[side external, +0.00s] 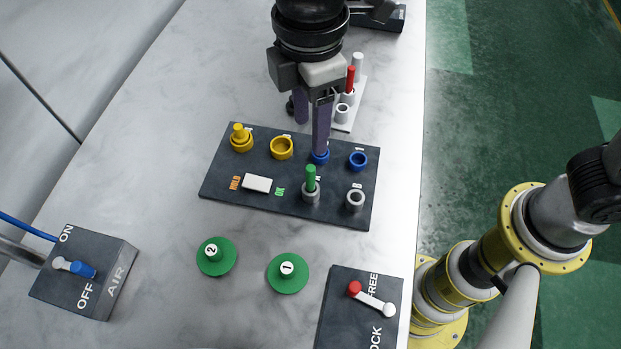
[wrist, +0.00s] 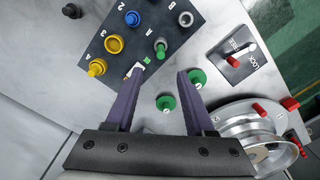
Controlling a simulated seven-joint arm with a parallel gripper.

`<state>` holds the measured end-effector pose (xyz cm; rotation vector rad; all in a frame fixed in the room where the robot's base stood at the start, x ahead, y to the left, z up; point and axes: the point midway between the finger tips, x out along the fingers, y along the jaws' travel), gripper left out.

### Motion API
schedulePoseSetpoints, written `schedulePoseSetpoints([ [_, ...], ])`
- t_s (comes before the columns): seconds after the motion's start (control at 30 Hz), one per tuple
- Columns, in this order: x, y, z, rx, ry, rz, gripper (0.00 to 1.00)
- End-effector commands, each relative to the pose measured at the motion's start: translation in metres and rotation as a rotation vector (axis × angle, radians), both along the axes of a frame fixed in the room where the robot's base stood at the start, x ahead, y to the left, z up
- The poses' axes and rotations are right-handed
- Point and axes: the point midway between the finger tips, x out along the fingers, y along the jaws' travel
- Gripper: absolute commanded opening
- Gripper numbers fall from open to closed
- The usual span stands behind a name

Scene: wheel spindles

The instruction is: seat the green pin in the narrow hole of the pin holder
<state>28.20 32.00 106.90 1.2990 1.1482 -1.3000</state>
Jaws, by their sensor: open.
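The green pin (side external: 311,176) stands upright in the left grey ring of the dark panel (side external: 225,188); it also shows in the wrist view (wrist: 160,46). The other grey ring (side external: 355,199), beside the letter B, is empty. A white rack (side external: 342,124) behind the panel holds a red pin (side external: 350,78) and a pale pin (side external: 358,62), and its nearest ring is empty. I cannot tell which of these is the pin holder, nor the hole widths. My gripper (side external: 311,135) is open and empty above the panel's back, its near finger partly hiding a blue ring. It is apart from the green pin.
Yellow rings (side external: 281,148), one with a yellow peg, and a white slider (side external: 257,183) share the panel. Green discs (side external: 288,273) lie in front. An AIR switch box (side external: 105,290) and a lever box (side external: 340,320) flank them. A metal wheel (wrist: 245,130) shows in the wrist view.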

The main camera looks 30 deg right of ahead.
Motion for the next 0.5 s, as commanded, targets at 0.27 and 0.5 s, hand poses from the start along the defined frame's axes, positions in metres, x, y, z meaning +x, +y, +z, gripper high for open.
schedulePoseSetpoints([
  [0.27, 0.000, -0.002, -0.052, -0.003, 0.002, -0.003, 0.54],
  [0.5, 0.000, -0.001, -0.072, -0.001, 0.001, -0.004, 0.54],
])
